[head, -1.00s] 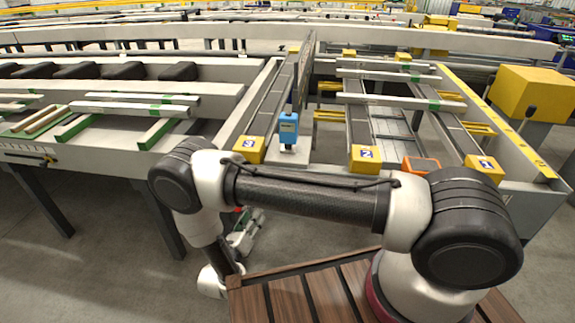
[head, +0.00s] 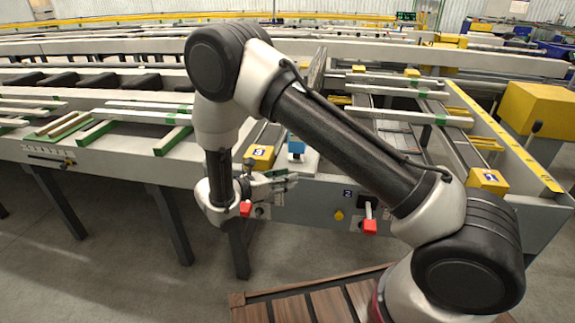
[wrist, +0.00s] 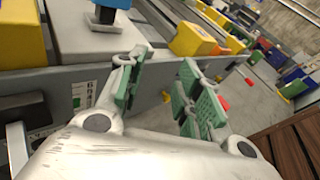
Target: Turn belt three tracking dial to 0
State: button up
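Belt three's yellow block (head: 260,155), marked 3, stands at the table's front edge in the head view and at upper left in the wrist view (wrist: 22,38). Below it on the front face is a lever with a red handle (head: 245,209). In the wrist view, its dark mount (wrist: 22,110) shows at the left, beside a label (wrist: 84,95). I cannot make out belt three's tracking dial or its reading; my arm covers part of that face. My gripper (head: 290,180) is empty in front of the face, its green-padded fingers (wrist: 155,90) apart.
A blue device (head: 296,145) stands on a pale block right of block 3. Belt two's face has a yellow knob (head: 338,214) and a red-handled lever (head: 369,226). Block 1 (head: 488,180) is farther right. Table legs (head: 170,220) stand below; open floor lies front left.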

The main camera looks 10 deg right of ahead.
jog(key=shift+w+d+r+m+g, duration=0.1)
jog(key=shift+d+r+m+g, duration=0.3)
jog(key=shift+r, duration=0.4)
jog(key=shift+w+d+r+m+g, duration=0.1)
jog(key=shift+d+r+m+g, duration=0.3)
jog(key=shift+r, duration=0.4)
jog(key=shift+d+r+m+g, duration=0.3)
jog(key=shift+r+m, duration=0.2)
jog(key=shift+r, duration=0.3)
jog(key=s+d+m+g+y, duration=0.35)
jog(key=s+m+g, duration=0.2)
jog(key=s, duration=0.35)
jog(key=s+d+r+m+t+y, duration=0.2)
jog(key=s+d+r+m+y, duration=0.3)
jog(key=r, duration=0.7)
jog(key=s+d+r+m+t+y, duration=0.3)
jog(key=s+d+r+m+y, duration=0.2)
jog(key=s+d+r+m, duration=0.5)
jog(key=s+r+m, duration=0.1)
jog(key=s+r, duration=0.1)
jog(key=s, duration=0.1)
jog(key=shift+s+r+t+y, duration=0.35)
jog(key=shift+s+r, duration=0.05)
